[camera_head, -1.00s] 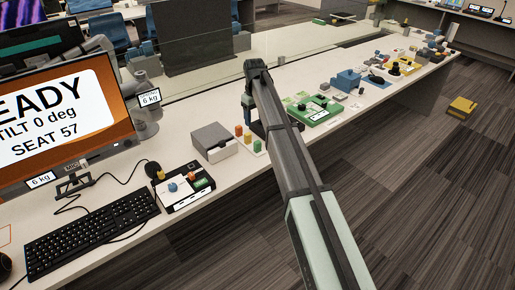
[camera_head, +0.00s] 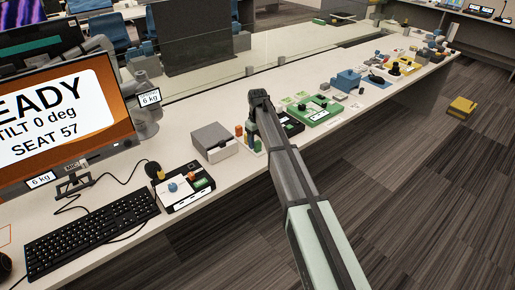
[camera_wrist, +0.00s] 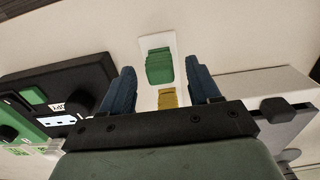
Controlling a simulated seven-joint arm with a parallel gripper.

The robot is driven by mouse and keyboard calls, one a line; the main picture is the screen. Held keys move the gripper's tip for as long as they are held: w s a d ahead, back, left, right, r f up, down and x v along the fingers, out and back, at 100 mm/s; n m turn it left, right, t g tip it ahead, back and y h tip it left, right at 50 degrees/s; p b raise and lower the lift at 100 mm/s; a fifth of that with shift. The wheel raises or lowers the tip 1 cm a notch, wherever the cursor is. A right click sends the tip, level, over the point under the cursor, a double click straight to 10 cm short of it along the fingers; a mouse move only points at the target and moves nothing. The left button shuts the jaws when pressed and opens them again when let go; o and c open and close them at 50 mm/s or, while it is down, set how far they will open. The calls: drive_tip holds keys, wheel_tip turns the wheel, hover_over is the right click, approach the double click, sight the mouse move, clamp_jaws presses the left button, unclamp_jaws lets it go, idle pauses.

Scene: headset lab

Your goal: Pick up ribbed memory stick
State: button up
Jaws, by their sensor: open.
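A green ribbed block (camera_wrist: 159,68) stands on a white strip (camera_wrist: 146,45) in the wrist view, with a smaller yellow block (camera_wrist: 168,98) nearer to my gripper. The green block looks like the ribbed memory stick, though I cannot be sure. My gripper (camera_wrist: 160,64) is open, with one blue finger to each side of the green block and visible gaps between. It holds nothing. In the head view an orange peg (camera_head: 238,131) shows on the bench left of my arm. My arm hides part of this group there.
A grey-and-white box (camera_head: 214,143) stands left of the pegs. A black device (camera_wrist: 65,92) lies left of my gripper in the wrist view. A green board (camera_head: 318,111) lies farther along the bench. A keyboard (camera_head: 92,228) and a monitor are at the left.

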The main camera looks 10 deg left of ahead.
sight(258, 141)
drive_tip(key=shift+f, duration=0.9)
drive_tip(key=shift+c, duration=0.3)
drive_tip(key=c, duration=1)
drive_tip(key=shift+r, duration=6.3)
drive_tip(key=shift+w, duration=0.1)
drive_tip(key=shift+w+a, duration=0.2)
drive_tip(key=shift+w, duration=8.4)
